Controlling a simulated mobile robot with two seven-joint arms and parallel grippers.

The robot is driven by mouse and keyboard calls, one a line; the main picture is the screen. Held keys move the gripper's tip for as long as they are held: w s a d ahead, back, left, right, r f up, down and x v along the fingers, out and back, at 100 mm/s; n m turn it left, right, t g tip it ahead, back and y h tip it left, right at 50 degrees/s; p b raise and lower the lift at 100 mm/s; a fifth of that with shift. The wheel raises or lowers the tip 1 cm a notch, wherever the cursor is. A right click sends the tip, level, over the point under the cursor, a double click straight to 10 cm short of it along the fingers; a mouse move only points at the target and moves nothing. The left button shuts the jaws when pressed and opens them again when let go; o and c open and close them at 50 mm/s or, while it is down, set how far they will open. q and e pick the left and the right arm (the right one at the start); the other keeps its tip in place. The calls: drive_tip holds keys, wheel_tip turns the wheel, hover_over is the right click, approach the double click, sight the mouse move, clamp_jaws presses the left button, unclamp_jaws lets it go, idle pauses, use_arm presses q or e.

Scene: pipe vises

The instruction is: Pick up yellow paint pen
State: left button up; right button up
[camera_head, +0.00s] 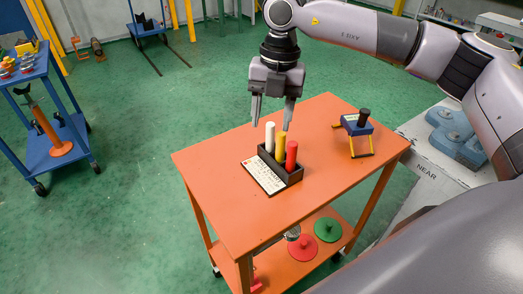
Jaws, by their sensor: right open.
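The yellow paint pen (280,148) stands upright in a dark holder (294,176) on the orange cart. A white pen (270,136) stands in the holder on its far left side, and a red pen (291,156) stands on its near right side. My right gripper (272,124) is open and points down just above the pens. Nothing is between the fingers that I can make out. My left gripper is not in view.
A labelled white card (263,176) lies against the holder. A blue and yellow vise (357,128) stands at the cart's right. Red (302,248) and green (328,230) discs lie on the lower shelf. A blue cart (62,142) is at the far left. The orange top (225,165) is clear left of the card.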

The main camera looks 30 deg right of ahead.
sight(281, 146)
drive_tip(key=shift+w+d+r+m+h, duration=0.25)
drive_tip(key=shift+d+r+h, duration=0.15)
drive_tip(key=shift+d, duration=0.25)
drive_tip(key=shift+w+d+r+m+h, duration=0.2)
drive_tip(key=shift+d+r+h, duration=0.15)
drive_tip(key=shift+d, duration=0.25)
drive_tip(key=shift+d+f, duration=0.15)
drive_tip(key=shift+d, duration=0.05)
wheel_tip(281, 146, down, 11)
drive_tip(key=shift+d+f, duration=0.15)
drive_tip(key=shift+f, duration=0.05)
clamp_jaws()
